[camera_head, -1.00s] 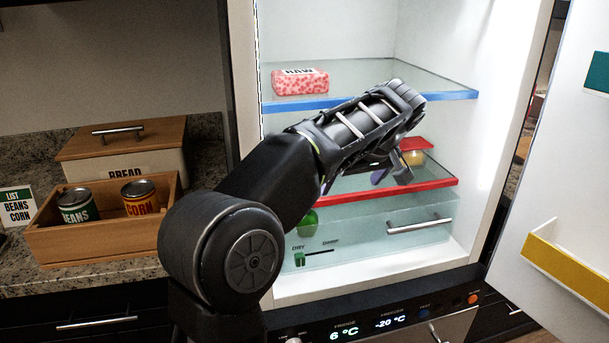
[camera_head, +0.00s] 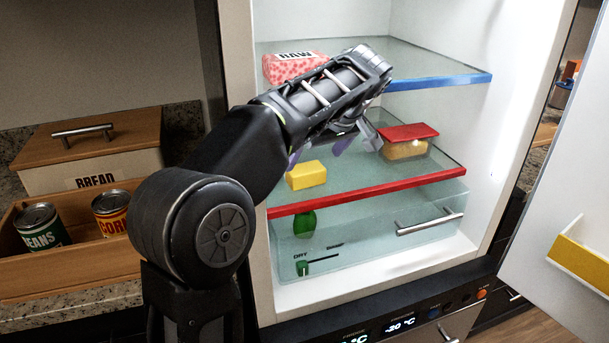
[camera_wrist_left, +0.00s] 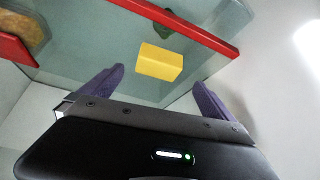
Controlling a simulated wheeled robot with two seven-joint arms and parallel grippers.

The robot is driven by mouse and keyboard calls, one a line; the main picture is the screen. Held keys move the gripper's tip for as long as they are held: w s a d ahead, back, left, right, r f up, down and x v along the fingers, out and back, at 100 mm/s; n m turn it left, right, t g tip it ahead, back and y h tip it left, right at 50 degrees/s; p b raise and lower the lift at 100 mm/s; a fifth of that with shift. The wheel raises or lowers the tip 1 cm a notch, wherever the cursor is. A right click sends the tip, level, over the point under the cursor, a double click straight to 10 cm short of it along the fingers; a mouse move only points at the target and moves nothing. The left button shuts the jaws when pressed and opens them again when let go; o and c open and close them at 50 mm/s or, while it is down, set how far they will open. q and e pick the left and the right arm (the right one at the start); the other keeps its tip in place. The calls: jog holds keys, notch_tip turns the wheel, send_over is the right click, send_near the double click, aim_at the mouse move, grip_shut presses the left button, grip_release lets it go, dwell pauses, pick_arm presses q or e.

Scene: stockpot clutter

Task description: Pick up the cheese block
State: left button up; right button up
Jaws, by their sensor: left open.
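The cheese block (camera_head: 306,175) is a yellow block on the glass shelf with the red front edge, at the shelf's left side in the head view. In the left wrist view the cheese block (camera_wrist_left: 160,62) lies ahead of the fingertips, roughly between the lines of the two fingers. My left gripper (camera_head: 333,146) is open and empty, above and behind the cheese block in the head view. Its purple fingers (camera_wrist_left: 158,85) are spread apart in the wrist view and appear clear of the block. My right gripper is not in view.
A red-lidded container (camera_head: 405,148) stands right of the block on the same shelf (camera_head: 390,182). A pink RAW package (camera_head: 292,68) sits on the blue-edged shelf (camera_head: 437,82) above. A clear drawer (camera_head: 400,215) with a green item (camera_head: 305,223) is below. The fridge door (camera_head: 560,190) stands open at right.

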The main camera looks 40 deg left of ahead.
aim_at(308, 170)
pick_arm(q)
jog(key=b+x, duration=0.1)
jog(key=x, duration=0.1)
jog(key=shift+a+f+b, duration=0.1)
jog(key=shift+f+b, duration=0.15)
jog(key=shift+b, duration=0.15)
jog(key=shift+r, duration=0.15)
jog(key=shift+w+a+f, duration=0.15)
jog(key=shift+a+f, duration=0.05)
jog(key=shift+f, duration=0.3)
jog(key=x, duration=0.4)
jog(key=shift+w+f, duration=0.1)
jog(key=shift+w, duration=0.05)
jog(key=shift+c, duration=0.4)
